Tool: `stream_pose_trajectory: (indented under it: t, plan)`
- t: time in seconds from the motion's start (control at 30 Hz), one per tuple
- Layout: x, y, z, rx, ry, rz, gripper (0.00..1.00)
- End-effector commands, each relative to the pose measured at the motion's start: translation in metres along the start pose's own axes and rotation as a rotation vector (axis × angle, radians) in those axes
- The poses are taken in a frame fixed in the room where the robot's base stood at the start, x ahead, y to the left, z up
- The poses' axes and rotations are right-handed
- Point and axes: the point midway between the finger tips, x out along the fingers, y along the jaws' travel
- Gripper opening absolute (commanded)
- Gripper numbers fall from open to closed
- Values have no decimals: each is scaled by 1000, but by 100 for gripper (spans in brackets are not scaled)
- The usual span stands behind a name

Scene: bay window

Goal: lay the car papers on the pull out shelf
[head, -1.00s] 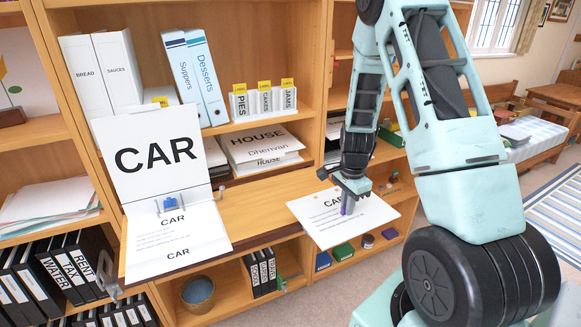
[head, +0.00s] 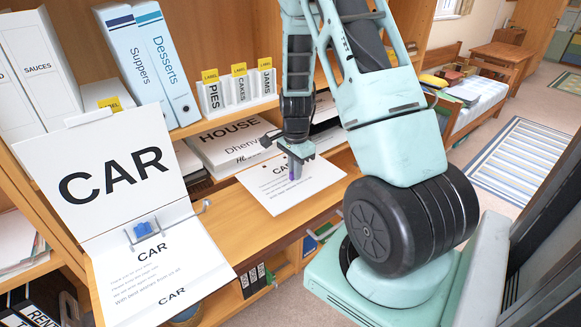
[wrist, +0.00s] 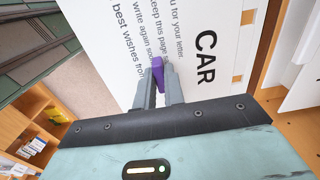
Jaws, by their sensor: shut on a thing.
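My gripper (head: 294,172) is shut on a purple tab at the edge of a white sheet of car papers (head: 315,183). The sheet is held about flat, over or on the right part of the wooden pull-out shelf (head: 235,225); I cannot tell whether it touches. In the wrist view the purple tab (wrist: 158,72) sits between my fingertips, and the papers (wrist: 180,30) with the word CAR lie beyond. An open white CAR folder (head: 115,175) with a blue clip (head: 145,229) and another CAR page (head: 160,270) lies on the shelf's left part.
HOUSE papers (head: 228,140) are stacked behind the pull-out shelf. Bare wood shows between the folder and the held sheet.

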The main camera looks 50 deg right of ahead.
Motion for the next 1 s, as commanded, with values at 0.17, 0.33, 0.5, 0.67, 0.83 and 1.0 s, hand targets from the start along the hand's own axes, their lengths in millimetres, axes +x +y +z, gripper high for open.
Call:
stream_pose_trajectory:
  t: [0.17, 0.33, 0.5, 0.67, 0.83, 1.0]
  plan:
    - [-1, 0, 0, -1, 0, -1, 0]
    - [4, 0, 1, -2, 0, 0, 0]
    - [15, 0, 1, -1, 0, 0, 0]
    - [30, 0, 1, 0, -1, 0, 0]
    - [47, 0, 1, -1, 0, 0, 0]
    - [61, 0, 1, -1, 0, -1, 0]
